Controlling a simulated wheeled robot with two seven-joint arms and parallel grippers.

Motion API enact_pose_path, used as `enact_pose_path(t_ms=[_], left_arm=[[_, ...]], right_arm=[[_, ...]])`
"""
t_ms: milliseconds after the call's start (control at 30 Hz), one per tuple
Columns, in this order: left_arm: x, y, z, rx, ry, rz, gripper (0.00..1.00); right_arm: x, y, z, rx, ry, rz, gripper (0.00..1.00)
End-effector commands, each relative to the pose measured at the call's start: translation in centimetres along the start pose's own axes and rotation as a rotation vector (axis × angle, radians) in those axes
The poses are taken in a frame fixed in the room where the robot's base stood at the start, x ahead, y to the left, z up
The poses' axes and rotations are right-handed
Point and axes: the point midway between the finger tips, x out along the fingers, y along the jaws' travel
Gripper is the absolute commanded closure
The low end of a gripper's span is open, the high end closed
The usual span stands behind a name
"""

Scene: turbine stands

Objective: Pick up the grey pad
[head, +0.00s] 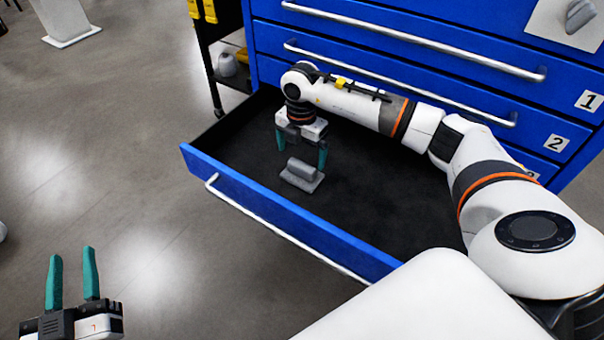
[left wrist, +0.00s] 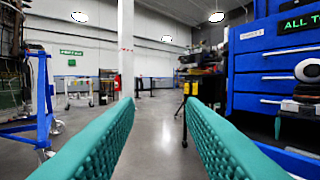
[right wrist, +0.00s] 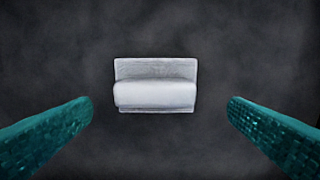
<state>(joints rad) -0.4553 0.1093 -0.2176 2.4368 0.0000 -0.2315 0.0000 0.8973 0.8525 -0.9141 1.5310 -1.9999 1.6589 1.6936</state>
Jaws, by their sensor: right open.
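The grey pad (head: 302,175) lies on the black floor of the open blue drawer. It is a flat plate with a raised rounded ridge. In the right wrist view the pad (right wrist: 155,86) sits centred between the fingers, lower down, with dark drawer floor around it. My right gripper (head: 301,158) points down over the pad, open, one finger to each side and not visibly touching it. Its fingers also show in the right wrist view (right wrist: 160,108). My left gripper (head: 73,268) is open and empty over the floor at the lower left, and its spread fingers show in the left wrist view (left wrist: 160,112).
The open drawer (head: 262,212) has a blue front wall with a silver handle. Closed numbered drawers (head: 400,60) rise behind my right arm. A black shelf cart (head: 225,60) stands left of the cabinet. Another grey part (head: 580,16) sits at the upper right.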

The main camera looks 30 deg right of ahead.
Motion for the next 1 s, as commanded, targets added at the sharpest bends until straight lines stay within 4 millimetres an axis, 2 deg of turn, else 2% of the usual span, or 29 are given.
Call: enact_pose_path(t_ms=[167, 433, 600, 800, 867, 1000], left_arm=[[0.0, -0.4, 2.0, -0.005, -0.156, -0.009, 0.64], [-1.2, -0.9, 6.1, -0.016, -0.436, -0.022, 0.64], [-1.6, -1.0, 7.1, -0.019, -0.498, -0.024, 0.64], [-1.6, -1.0, 7.1, -0.019, -0.499, -0.024, 0.64], [-1.6, -1.0, 7.1, -0.018, -0.498, -0.024, 0.64], [-1.6, -1.0, 7.1, -0.018, -0.498, -0.024, 0.64]], right_arm=[[1.9, 0.3, 0.3, 0.000, 0.000, 0.003, 0.02], [4.6, 0.5, 0.5, 0.000, 0.000, 0.002, 0.02], [5.1, 0.5, 0.5, 0.000, 0.000, 0.001, 0.02], [5.0, 0.5, 0.5, 0.000, 0.000, 0.001, 0.02], [5.0, 0.5, 0.5, 0.000, 0.000, 0.001, 0.10], [5.0, 0.5, 0.5, 0.000, 0.000, 0.001, 0.33]])
